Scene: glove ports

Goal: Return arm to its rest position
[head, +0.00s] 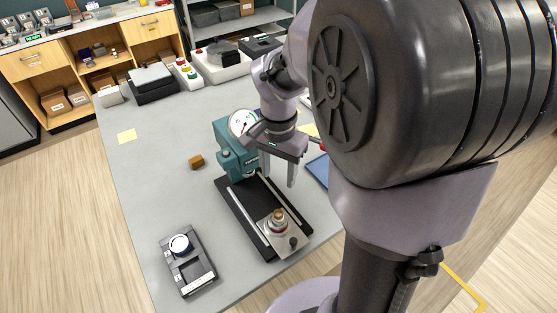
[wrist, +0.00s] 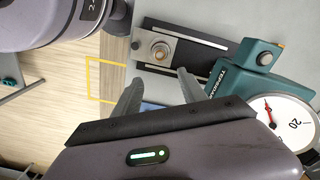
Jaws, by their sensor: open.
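My gripper (head: 278,170) is open and empty, fingers pointing down. In the head view it hangs over the table (head: 150,185) at the right side of a teal press (head: 232,150) with a round dial gauge. In the wrist view my gripper (wrist: 160,92) shows two spread fingers with nothing between them. The press's black base carries two pale rails and a metal fixture (head: 284,238) with a brass-coloured round piece on top. The press (wrist: 258,75) and its dial lie close to the right finger in the wrist view. My arm's large links cover the right of the head view.
A small tray with a round white-topped item (head: 180,245) lies at the table's front left. A blue mat (head: 318,171) is partly hidden by my arm. Equipment boxes (head: 152,84) stand at the back edge.

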